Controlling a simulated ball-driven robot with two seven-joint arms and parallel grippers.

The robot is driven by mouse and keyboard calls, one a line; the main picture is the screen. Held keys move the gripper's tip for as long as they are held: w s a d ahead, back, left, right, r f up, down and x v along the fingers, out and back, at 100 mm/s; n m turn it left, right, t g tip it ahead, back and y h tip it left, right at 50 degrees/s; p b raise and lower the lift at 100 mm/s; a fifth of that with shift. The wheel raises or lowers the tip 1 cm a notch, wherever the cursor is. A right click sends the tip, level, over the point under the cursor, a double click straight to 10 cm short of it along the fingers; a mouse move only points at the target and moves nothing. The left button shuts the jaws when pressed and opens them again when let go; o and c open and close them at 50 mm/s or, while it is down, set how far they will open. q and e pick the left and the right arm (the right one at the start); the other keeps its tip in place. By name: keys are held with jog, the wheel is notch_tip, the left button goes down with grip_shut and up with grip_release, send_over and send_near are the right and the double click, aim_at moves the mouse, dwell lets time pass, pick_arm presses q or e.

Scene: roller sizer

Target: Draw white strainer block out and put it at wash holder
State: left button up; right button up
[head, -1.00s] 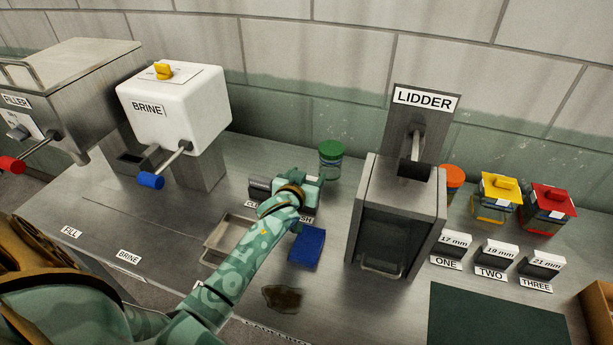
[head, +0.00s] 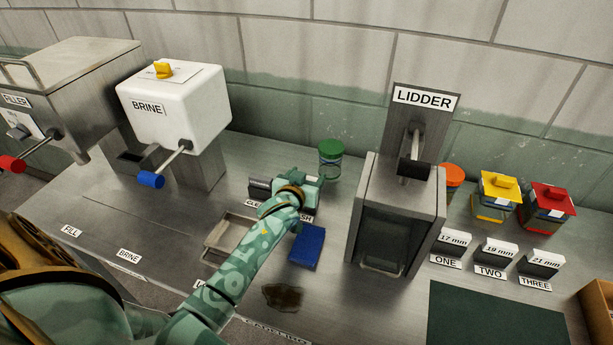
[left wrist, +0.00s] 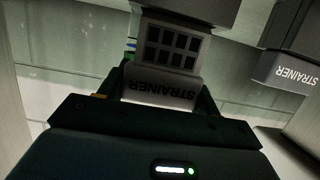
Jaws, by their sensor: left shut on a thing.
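My left gripper (head: 300,192) is at the pair of dark holders near the middle of the bench, over the one labelled as wash. In the left wrist view it is shut on a pale strainer block (left wrist: 165,88) with a dark grid and the word STRAINER. The block's far end meets a grey body (left wrist: 200,10); I cannot tell whether it is seated in it. The wash label (head: 303,217) is partly covered by my arm. The clean holder (head: 260,187) shows to the left. A second, darker strainer piece (left wrist: 290,70) is at the right of the wrist view. My right gripper is out of view.
A green-lidded jar (head: 330,158) stands just behind the gripper. The lidder (head: 400,215) stands to the right, the brine machine (head: 175,105) to the left.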

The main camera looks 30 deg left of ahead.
pick_arm(q)
jog(key=shift+f+b, duration=0.55)
jog(key=shift+f, duration=0.35)
jog(key=o, duration=1.1)
jog(key=p+v, duration=0.3)
jog(key=v, duration=1.3)
jog(key=shift+s+d, duration=0.15)
